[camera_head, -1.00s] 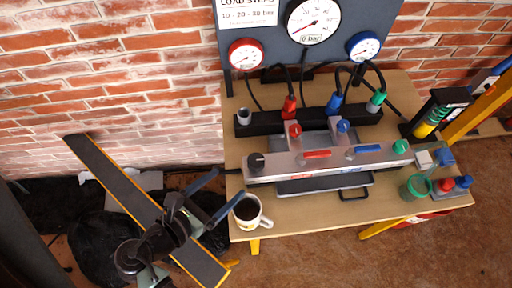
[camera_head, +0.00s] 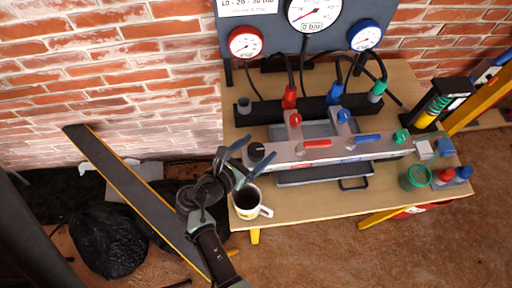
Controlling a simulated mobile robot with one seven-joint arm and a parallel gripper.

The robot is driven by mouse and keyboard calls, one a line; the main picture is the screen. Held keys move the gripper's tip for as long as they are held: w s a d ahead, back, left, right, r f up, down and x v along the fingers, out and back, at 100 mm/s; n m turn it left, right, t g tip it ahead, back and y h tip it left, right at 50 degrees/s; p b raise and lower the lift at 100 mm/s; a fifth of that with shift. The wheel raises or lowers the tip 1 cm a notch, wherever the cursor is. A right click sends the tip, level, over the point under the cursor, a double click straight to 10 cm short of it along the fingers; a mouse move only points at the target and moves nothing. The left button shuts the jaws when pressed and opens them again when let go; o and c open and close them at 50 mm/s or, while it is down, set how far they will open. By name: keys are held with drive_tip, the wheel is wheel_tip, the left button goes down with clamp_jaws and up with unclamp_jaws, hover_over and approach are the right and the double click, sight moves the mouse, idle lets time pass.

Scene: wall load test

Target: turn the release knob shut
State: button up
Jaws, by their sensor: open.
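A grey valve block (camera_head: 340,151) lies along the bench. A round black knob (camera_head: 256,151) sits at its left end and a green knob (camera_head: 401,136) at its right end; no readable label shows which is the release knob. The block also bears a red lever (camera_head: 317,144) and a blue lever (camera_head: 368,138). My gripper (camera_head: 260,153) is open, its two blue-grey fingers pointing right. In the picture one finger passes above the black knob and the other below it. I cannot tell whether they touch it or how high they are.
A coffee mug (camera_head: 247,203) stands just below my gripper. Hoses run behind the block to a gauge panel (camera_head: 270,28). A green cup (camera_head: 414,178) stands at the bench's right. The bench front (camera_head: 310,206) is mostly clear.

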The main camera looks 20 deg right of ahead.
drive_tip(key=c, duration=1.4)
drive_tip(key=shift+o, duration=0.2)
drive_tip(key=shift+m+g, duration=0.3)
drive_tip(key=shift+g, duration=0.1)
drive_tip(key=m+g+b, duration=0.1)
drive_tip(key=m+g+h, duration=0.1)
drive_tip(key=shift+w+f+m+g+b, duration=0.1)
drive_tip(key=shift+w+m+g+b, duration=0.05)
drive_tip(key=shift+m+g+b, duration=0.2)
drive_tip(key=m+g+b, duration=0.3)
drive_tip(key=g, duration=0.1)
drive_tip(key=shift+f+m+h+b, duration=0.15)
drive_tip(key=shift+m+h+b, duration=0.1)
drive_tip(key=shift+h+b, duration=0.05)
drive_tip(key=shift+m+g+b, duration=0.9)
drive_tip(key=shift+g+b, duration=0.25)
drive_tip(key=shift+b, duration=0.1)
drive_tip(key=m+g+y+b, duration=0.1)
drive_tip(key=m+g+b, duration=0.1)
drive_tip(key=shift+g, duration=0.3)
clamp_jaws()
drive_tip(key=shift+s+r+m+g+y+b, duration=0.2)
drive_tip(key=shift+m+g+y+b, duration=0.3)
drive_tip(key=shift+m+g+b, duration=0.25)
